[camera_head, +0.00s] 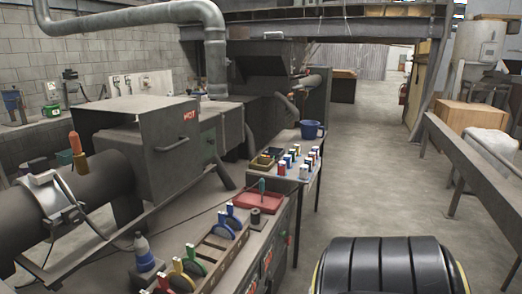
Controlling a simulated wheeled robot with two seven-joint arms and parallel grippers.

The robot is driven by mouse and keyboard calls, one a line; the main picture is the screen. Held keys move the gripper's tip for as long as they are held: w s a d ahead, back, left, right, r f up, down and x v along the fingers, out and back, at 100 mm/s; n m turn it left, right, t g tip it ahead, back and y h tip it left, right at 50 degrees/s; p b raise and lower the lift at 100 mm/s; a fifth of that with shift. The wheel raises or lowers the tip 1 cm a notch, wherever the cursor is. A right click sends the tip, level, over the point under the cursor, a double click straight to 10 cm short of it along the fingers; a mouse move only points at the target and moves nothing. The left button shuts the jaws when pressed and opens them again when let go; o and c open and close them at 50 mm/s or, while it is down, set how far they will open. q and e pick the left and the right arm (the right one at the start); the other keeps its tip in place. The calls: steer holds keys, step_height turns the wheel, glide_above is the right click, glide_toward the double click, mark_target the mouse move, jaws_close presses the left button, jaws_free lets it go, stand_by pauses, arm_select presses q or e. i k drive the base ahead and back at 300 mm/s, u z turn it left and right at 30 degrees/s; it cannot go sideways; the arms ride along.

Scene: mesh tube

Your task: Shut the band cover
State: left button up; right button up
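A dark grey box-like metal cover (150,118) sits over the thick dark pipe (100,183) at the left. It has a bar handle on its near right face and a red HOT label near its top right corner. I cannot tell from here whether any panel of it stands open. A pale metal band (47,198) wraps the pipe to the left of this box, with a clamp-like piece and a dark cable at its side. I cannot tell which part is the band cover. Neither of my grippers is in view.
An orange-topped fitting (75,143) stands on the pipe. Below are a blue-and-grey bottle (143,252), a rack (213,248) with coloured rings, and a red tray (259,203). A small table (297,180) holds several small containers and a blue bucket (311,130).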

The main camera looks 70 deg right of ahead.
mark_target(170, 126)
steer(key=z, duration=1.6)
steer(key=k, duration=0.15)
